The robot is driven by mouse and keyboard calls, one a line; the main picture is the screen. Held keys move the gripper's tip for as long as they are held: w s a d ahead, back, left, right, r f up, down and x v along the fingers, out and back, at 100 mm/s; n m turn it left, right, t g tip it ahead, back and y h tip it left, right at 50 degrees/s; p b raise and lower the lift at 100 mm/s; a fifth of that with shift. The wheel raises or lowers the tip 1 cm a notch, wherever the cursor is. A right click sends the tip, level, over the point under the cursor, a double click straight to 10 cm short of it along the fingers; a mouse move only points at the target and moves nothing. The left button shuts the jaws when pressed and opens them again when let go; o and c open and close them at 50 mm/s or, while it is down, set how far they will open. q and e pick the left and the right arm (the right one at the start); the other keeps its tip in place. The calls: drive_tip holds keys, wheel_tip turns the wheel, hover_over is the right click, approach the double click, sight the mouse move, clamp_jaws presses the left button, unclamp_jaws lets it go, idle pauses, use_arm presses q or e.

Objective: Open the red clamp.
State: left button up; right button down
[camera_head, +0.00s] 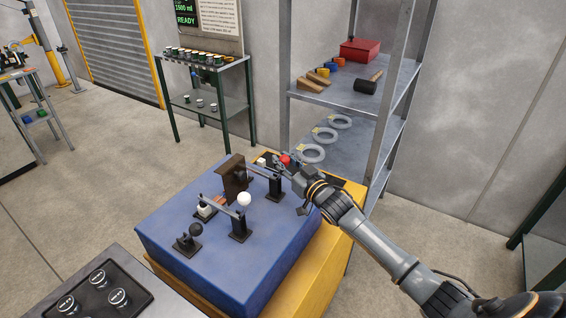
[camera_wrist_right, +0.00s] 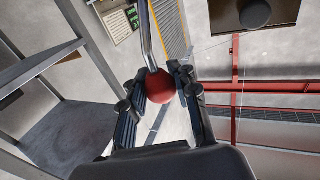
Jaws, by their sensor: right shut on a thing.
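The red clamp's round red knob (camera_head: 285,160) is at the far right corner of the blue-topped table (camera_head: 178,238). In the right wrist view the red knob (camera_wrist_right: 160,87) sits on the end of a metal rod (camera_wrist_right: 149,40), between the two fingers. My right gripper (camera_head: 287,167) reaches in from the right and is shut on the knob. A dark post (camera_head: 275,186) with a metal bar stands just left of the gripper. The clamp's base is partly hidden by my gripper. My left gripper is not in view.
A second dark post (camera_head: 239,226) with a white knob (camera_head: 244,199) stands nearer, beside a brown upright block (camera_head: 234,180). A small black-knobbed piece (camera_head: 187,241) is at the front left. A metal shelf (camera_head: 360,92) with rings and a mallet stands behind.

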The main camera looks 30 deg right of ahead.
drive_tip(key=shift+s+d+f+m+t+b, duration=0.2)
drive_tip(key=shift+s+d+f+t+b, duration=0.25)
drive_tip(key=shift+s+f+b, duration=0.65)
drive_tip(key=shift+s+d+f+m+t+b, duration=0.2)
drive_tip(key=shift+s+d+f+t+b, duration=0.3)
drive_tip(key=shift+f+b, duration=1.05)
drive_tip(key=shift+s+d+f+m+t+b, duration=0.25)
drive_tip(key=shift+s+d+f+b, duration=0.2)
drive_tip(key=shift+s+f+b, duration=0.85)
drive_tip(key=shift+w+f+b, duration=0.25)
drive_tip(key=shift+f+b, duration=0.35)
drive_tip(key=shift+b, duration=0.2)
drive_tip(key=shift+f, duration=0.1)
drive_tip(key=c, duration=1.1)
unclamp_jaws()
drive_tip(key=shift+c, duration=0.2)
drive_tip(key=shift+o, duration=0.7)
drive_tip(key=shift+d+r, duration=0.1)
drive_tip(key=shift+r, duration=0.15)
drive_tip(key=v, duration=1.2)
